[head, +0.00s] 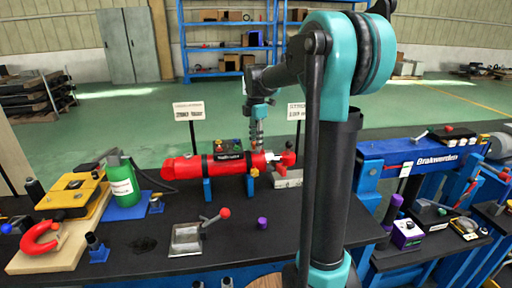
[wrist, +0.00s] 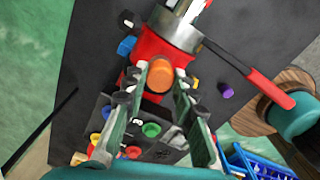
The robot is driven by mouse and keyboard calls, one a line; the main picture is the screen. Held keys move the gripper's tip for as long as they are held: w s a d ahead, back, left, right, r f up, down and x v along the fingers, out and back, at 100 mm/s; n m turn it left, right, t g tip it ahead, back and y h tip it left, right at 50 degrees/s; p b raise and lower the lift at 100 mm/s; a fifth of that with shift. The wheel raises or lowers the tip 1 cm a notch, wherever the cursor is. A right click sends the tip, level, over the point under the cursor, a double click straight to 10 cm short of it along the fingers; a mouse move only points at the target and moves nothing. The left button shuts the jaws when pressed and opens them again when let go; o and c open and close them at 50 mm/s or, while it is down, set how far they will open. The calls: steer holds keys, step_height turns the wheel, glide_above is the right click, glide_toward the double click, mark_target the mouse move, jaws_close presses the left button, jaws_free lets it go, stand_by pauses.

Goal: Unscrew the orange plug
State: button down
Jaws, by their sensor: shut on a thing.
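The orange plug (wrist: 160,76) shows in the wrist view as a round orange cap on the side of a red cylinder (head: 190,167). The cylinder lies across blue supports on the black bench and also shows in the wrist view (wrist: 150,47). My gripper (head: 257,142) points down over the cylinder's right part in the head view. In the wrist view its two fingers (wrist: 165,82) are on either side of the plug and shut on it. In the head view the plug is too small and too covered by the fingers to make out clearly.
A box with coloured buttons (wrist: 145,133) stands close to the fingers. A metal plate with a red-knobbed lever (head: 187,238), a purple piece (head: 262,223) and a green bottle (head: 123,185) stand on the bench. A blue press frame (head: 375,165) is on the right. The front middle bench is mostly clear.

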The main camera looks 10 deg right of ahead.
steer(key=n, duration=0.4)
steer(key=shift+n, duration=0.4)
steer(key=n, duration=0.4)
steer(key=shift+n, duration=0.3)
steer(key=c, duration=1.1)
jaws_free()
steer(key=shift+c, duration=0.2)
steer(key=shift+c, duration=0.8)
